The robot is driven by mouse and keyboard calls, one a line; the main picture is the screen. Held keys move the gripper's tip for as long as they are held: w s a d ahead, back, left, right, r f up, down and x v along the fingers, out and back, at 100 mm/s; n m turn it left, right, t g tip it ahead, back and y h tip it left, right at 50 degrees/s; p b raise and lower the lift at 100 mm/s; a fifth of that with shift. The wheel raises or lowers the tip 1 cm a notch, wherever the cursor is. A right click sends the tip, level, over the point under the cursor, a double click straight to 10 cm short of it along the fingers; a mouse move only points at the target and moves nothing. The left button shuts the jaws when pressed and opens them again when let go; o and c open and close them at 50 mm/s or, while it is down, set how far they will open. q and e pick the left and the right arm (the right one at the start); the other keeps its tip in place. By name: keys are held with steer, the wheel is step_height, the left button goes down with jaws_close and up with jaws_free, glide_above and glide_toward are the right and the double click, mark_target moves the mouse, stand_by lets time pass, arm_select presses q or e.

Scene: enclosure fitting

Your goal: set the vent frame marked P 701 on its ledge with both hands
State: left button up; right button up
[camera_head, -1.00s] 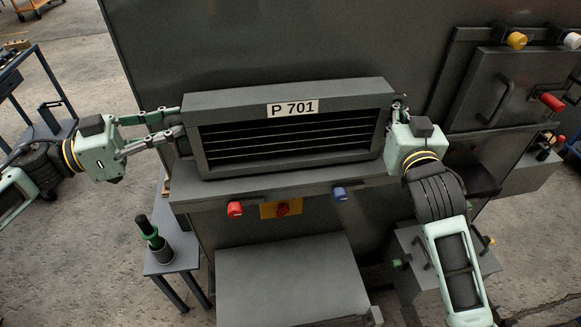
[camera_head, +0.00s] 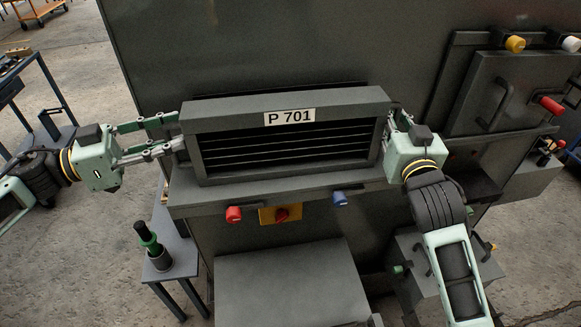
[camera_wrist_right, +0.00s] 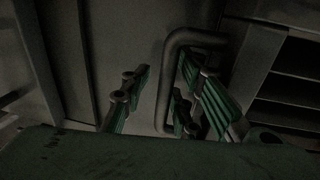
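The dark grey vent frame (camera_head: 230,105), labelled P 701, stands upright against the machine in the head view. Its lower edge appears to rest on the ledge (camera_head: 270,191), though exact contact is hard to tell. My left gripper (camera_head: 180,133) is open at the frame's left end, its fingers spread one above the other. My right gripper (camera_head: 396,120) is at the right end, its fingertips partly hidden. In the right wrist view, my right gripper's fingers (camera_wrist_right: 160,97) are apart on either side of the frame's bar handle (camera_wrist_right: 169,75), with a visible gap.
A red knob (camera_head: 234,214), a yellow-backed red switch (camera_head: 281,213) and a blue knob (camera_head: 340,198) sit below the ledge. A hatch (camera_head: 505,90) with handles is at the right. A small side table (camera_head: 172,265) holds a green-and-black bottle-like item.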

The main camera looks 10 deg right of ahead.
steer(key=shift+a, duration=0.1)
steer(key=s, duration=0.3)
steer(key=s+a, duration=0.1)
steer(key=s, duration=0.3)
steer(key=shift+s+a, duration=0.2)
arm_select(q)
steer(key=s+a, duration=0.1)
steer(key=a, duration=0.6)
steer(key=shift+s+a, duration=0.2)
steer(key=shift+a, duration=0.05)
